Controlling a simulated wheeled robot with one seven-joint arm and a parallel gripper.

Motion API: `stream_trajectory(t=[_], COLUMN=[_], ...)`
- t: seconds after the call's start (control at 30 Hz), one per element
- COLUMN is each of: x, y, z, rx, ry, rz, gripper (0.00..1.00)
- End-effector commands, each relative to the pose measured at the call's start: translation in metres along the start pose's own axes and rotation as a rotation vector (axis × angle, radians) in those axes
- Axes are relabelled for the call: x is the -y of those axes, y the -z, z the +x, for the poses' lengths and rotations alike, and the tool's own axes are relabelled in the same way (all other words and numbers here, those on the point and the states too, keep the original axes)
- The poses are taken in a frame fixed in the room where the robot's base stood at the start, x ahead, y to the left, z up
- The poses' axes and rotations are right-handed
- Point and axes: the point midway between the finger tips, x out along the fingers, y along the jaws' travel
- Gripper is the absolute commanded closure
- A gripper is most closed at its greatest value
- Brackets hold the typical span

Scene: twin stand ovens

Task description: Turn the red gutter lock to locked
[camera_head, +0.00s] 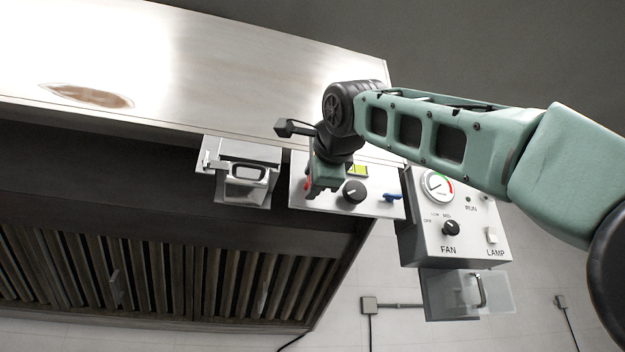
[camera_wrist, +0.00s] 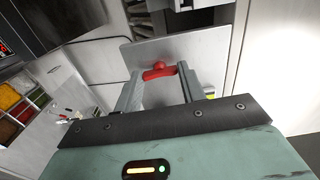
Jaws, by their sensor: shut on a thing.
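The red gutter lock (camera_wrist: 158,71) is a small red lever on a pale plate, lying nearly crosswise between my fingertips in the wrist view. My gripper (camera_wrist: 160,73) is shut on it, one finger at each end. In the head view my gripper (camera_head: 319,192) reaches down to the left part of the white control plate (camera_head: 331,207). Only a sliver of red (camera_head: 307,184) shows there beside the fingers. The rest of the lock is hidden by my gripper in that view.
A black knob (camera_head: 354,191) and a blue lever (camera_head: 393,197) sit on the same plate, right of my gripper. A latch with a handle (camera_head: 245,172) is at its left. The fan and lamp box (camera_head: 455,220) is at its right, under my arm. The hood (camera_head: 190,70) rises behind.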

Motion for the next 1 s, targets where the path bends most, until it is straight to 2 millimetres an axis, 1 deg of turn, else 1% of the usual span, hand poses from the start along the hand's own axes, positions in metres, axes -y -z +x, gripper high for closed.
stream_trajectory(t=[0.2, 0.6, 0.63, 0.67, 0.7, 1.0], x=[-0.0010, -0.0011, -0.0011, -0.0011, -0.0011, -0.0008], y=[0.0006, 0.0006, 0.0006, 0.0006, 0.0006, 0.0002], z=[0.0002, 0.0003, 0.0003, 0.0003, 0.0003, -0.0008], rx=[-0.002, -0.002, -0.002, -0.002, -0.002, -0.001], ry=[-0.003, -0.004, -0.004, -0.004, -0.003, -0.001], rz=[0.038, 0.044, 0.044, 0.044, 0.044, 0.043], gripper=[0.83, 0.83, 0.57, 0.49, 0.38, 0.38])
